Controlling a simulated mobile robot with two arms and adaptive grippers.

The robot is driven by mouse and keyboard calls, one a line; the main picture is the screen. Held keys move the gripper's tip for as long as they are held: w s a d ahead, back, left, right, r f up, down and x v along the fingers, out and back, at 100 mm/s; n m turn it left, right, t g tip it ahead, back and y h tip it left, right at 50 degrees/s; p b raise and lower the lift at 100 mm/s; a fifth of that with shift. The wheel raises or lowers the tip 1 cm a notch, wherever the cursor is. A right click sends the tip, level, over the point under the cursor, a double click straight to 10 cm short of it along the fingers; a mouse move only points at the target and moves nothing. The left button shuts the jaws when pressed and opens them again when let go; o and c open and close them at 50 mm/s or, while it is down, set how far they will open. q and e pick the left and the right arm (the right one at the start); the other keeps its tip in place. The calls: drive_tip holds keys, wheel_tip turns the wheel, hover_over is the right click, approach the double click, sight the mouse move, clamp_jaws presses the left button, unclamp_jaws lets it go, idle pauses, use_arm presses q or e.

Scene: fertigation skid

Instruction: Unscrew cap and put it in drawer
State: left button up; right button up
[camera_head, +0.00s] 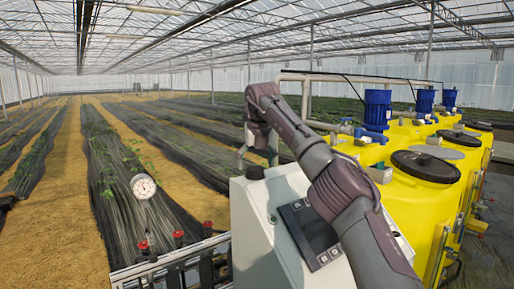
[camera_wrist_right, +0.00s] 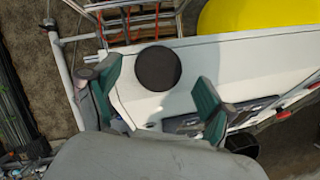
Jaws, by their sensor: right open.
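A round black cap (camera_wrist_right: 157,68) shows on a white surface in the right wrist view. My right gripper (camera_wrist_right: 156,76) is open, with one green-padded finger on each side of the cap and visible gaps between. In the head view my right gripper (camera_head: 257,156) points down over the left end of the white cabinet (camera_head: 262,225). A small dark thing (camera_head: 255,172) on the cabinet top below it may be the same cap. I cannot make out a drawer for certain. My left gripper is not in view.
Yellow tanks (camera_head: 408,196) with black lids (camera_head: 426,166) and blue motors (camera_head: 377,108) stand at the right. A dark panel (camera_head: 310,232) is on the cabinet. A pressure gauge (camera_head: 143,186) and red-handled valves (camera_head: 178,234) are at the left front.

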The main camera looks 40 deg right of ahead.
drive_tip(key=shift+x, duration=0.75)
drive_tip(key=c, duration=1.2)
drive_tip(key=n+y, duration=0.1)
drive_tip(key=n, duration=0.2)
drive_tip(key=shift+r, duration=0.1)
drive_tip(key=shift+r, duration=1.65)
